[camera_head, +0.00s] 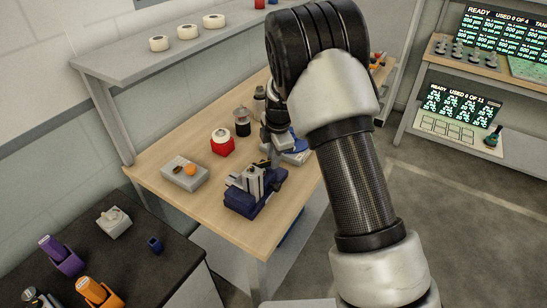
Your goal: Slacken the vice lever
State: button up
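The vice (241,201) is a dark blue block with grey metal upper parts, standing near the front edge of the wooden table. A dark part on its right side may be the lever, but it is too small to tell. My arm reaches over the table from the right. My gripper (268,160) is just behind the vice, pointing down, close to its upper right part. Its fingers are small and dark here, so I cannot tell whether they are open or shut, or whether they touch the lever.
A grey box with an orange item (184,176) lies left of the vice on the table (150,170). Behind are a red block holding a roll (221,146) and a dark jar (242,124). A dark counter (140,270) with tools stands front left. Bare tabletop lies left of the vice.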

grip_shut()
jog(key=w+n+b, duration=0.1)
jog(key=n+b, duration=0.1)
jog(key=b, duration=0.1)
jog(key=shift+a+f, duration=0.1)
jog(key=shift+f, duration=0.05)
jog(key=n, duration=0.1)
jog(key=w+n+b, duration=0.1)
jog(key=shift+w+a+n+y, duration=0.1)
jog(key=shift+a+n+y, duration=0.2)
jog(key=shift+n+y, duration=0.1)
jog(key=shift+w+a+n+g, duration=0.2)
jog(key=shift+a+n+g, duration=0.1)
jog(key=shift+n, duration=0.4)
jog(key=shift+r, duration=0.2)
jog(key=o, duration=0.6)
grip_release()
